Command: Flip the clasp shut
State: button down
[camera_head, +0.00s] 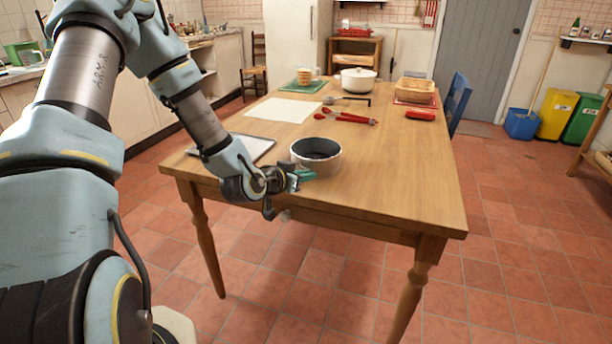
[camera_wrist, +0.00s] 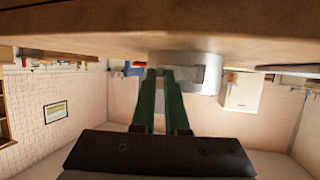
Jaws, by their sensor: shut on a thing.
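A round pan (camera_head: 316,158) with a pale metal wall and dark inside stands near the front edge of the table (camera_head: 370,206). In the wrist view, which is upside down, its pale wall (camera_wrist: 207,68) shows beyond the fingertips. A grey clasp (camera_wrist: 193,75) sits on the wall at the fingertips. My gripper (camera_head: 305,175) is at the pan's near side, low over the table edge. Its green fingers (camera_wrist: 162,74) are close together and shut on the clasp, whose held part they mostly hide. In the head view, the clasp is hidden by my gripper.
A tray (camera_head: 247,147) lies left of the pan, behind my arm. Red tongs (camera_head: 345,118), a ladle (camera_head: 340,100), a white pot (camera_head: 357,80) and a red item (camera_head: 420,114) lie farther back. The table right of the pan is clear.

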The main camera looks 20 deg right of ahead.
jog(key=shift+d, duration=0.1)
jog(key=shift+s+d+f+n+t+y+b, duration=0.15)
jog(key=shift+d+n+t+y+b, duration=0.2)
jog(key=shift+n+t+b, duration=0.35)
jog(key=shift+w+d+n+t+y+b, duration=0.1)
jog(key=shift+w+n+t+y+b, duration=0.15)
jog(key=shift+n+t+b, duration=0.15)
jog(key=c, duration=0.9)
grip_release()
jog(key=shift+s, duration=0.1)
